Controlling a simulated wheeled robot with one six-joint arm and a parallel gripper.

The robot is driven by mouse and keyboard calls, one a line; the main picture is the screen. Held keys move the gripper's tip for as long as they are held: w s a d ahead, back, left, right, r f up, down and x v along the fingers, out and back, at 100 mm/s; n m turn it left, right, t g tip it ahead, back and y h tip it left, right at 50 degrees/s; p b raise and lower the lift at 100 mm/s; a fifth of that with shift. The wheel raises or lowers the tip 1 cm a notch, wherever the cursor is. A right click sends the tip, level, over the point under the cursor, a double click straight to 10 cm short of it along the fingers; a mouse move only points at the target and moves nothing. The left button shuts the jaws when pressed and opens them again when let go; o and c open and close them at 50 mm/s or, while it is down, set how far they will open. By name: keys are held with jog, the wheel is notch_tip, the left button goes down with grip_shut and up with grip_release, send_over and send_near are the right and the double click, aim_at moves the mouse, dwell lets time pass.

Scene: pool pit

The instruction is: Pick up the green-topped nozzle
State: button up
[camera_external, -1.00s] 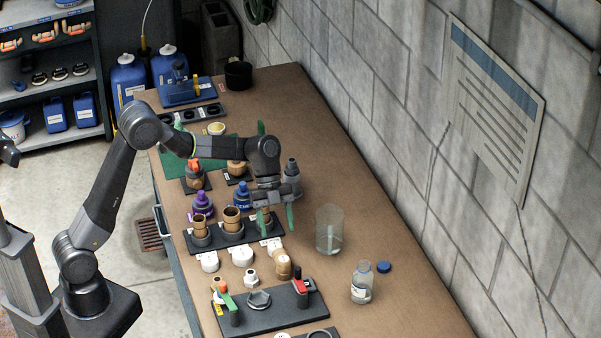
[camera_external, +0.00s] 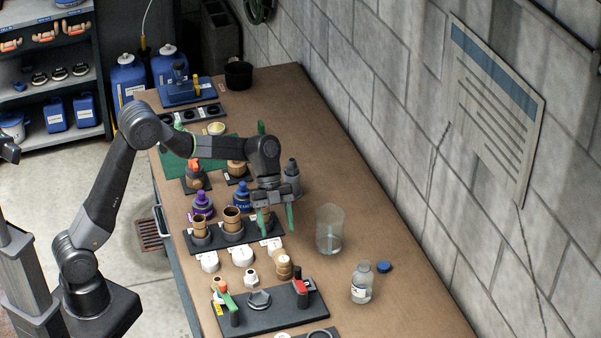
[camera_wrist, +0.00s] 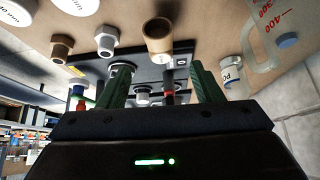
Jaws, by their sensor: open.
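I cannot surely make out a green-topped nozzle. A narrow upright green shape (camera_external: 261,128) shows just beyond my wrist; what it belongs to is hidden. A fitting with a green handle (camera_external: 226,300) stands on the dark plate at the front. Purple (camera_external: 202,205), blue (camera_external: 243,195) and grey (camera_external: 292,172) nozzles stand around the middle of the bench. My gripper (camera_external: 277,219) points down beside the right end of a black rack, its green fingers apart. In the wrist view my gripper (camera_wrist: 160,85) is open, with nothing visibly held between its fingers.
The black rack (camera_external: 215,243) holds brown bushings. White caps (camera_external: 242,256) and a hex fitting (camera_external: 251,278) lie in front of it. A clear beaker (camera_external: 330,230) and a small bottle (camera_external: 362,283) stand to the right. The far right bench surface (camera_external: 285,105) is clear beside the block wall.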

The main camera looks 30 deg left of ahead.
jog(key=shift+o, duration=0.3)
jog(key=w+a+n+h, duration=0.2)
jog(key=w+n, duration=0.4)
jog(key=n, duration=0.1)
jog(key=m+t+h+p, duration=0.35)
jog(key=m+t, duration=1.15)
jog(key=m, duration=0.9)
send_near(259, 124)
jog(key=x, duration=0.6)
jog(key=shift+y, duration=0.45)
jog(key=p+x, duration=0.2)
jog(key=x, duration=0.2)
jog(key=shift+d+r, duration=0.15)
jog(key=shift+r, duration=0.05)
jog(key=shift+w+d+f+p, duration=0.2)
jog(key=shift+w+f+p, duration=0.05)
jog(key=shift+p, duration=0.05)
